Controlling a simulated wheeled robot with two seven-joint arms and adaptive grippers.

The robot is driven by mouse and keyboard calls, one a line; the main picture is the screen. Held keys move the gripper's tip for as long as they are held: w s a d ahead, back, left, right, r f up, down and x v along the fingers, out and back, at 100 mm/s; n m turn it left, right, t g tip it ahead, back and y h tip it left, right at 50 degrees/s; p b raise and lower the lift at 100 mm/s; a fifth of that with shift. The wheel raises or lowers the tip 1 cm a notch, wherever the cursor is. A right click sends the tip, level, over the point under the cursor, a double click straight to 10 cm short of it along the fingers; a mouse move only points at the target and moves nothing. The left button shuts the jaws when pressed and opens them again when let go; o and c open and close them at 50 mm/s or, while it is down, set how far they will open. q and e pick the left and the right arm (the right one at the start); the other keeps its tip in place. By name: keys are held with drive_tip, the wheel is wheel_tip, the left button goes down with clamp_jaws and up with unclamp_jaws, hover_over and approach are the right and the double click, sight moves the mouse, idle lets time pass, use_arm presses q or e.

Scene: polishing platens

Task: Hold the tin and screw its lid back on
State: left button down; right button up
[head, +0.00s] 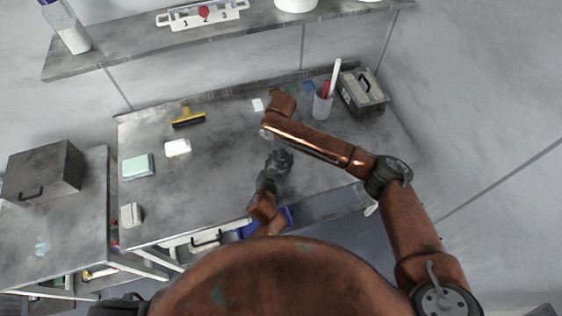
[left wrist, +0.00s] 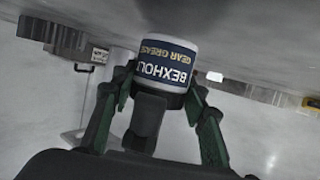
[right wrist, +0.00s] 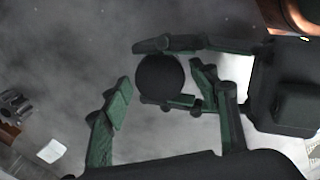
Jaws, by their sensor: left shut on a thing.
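The tin (left wrist: 166,62), white with a dark blue "GEAR GREASE" label, is between the fingers of my left gripper (left wrist: 160,100), which is shut on it. In the head view my left gripper (head: 278,162) is over the front part of the bench, and the tin is hidden there. In the right wrist view a round black face (right wrist: 160,78) shows at the tin's end; I cannot tell whether it is the lid or the open mouth. My right gripper (right wrist: 165,95) is open, its fingers apart on either side of this face. The head view hides it behind my right arm.
A shelf (head: 130,52) runs behind.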

drive_tip(key=c, duration=1.1)
drive_tip(key=shift+m, duration=1.2)
drive_tip(key=m, duration=0.3)
drive_tip(key=shift+m, duration=0.3)
drive_tip(key=o, duration=1.3)
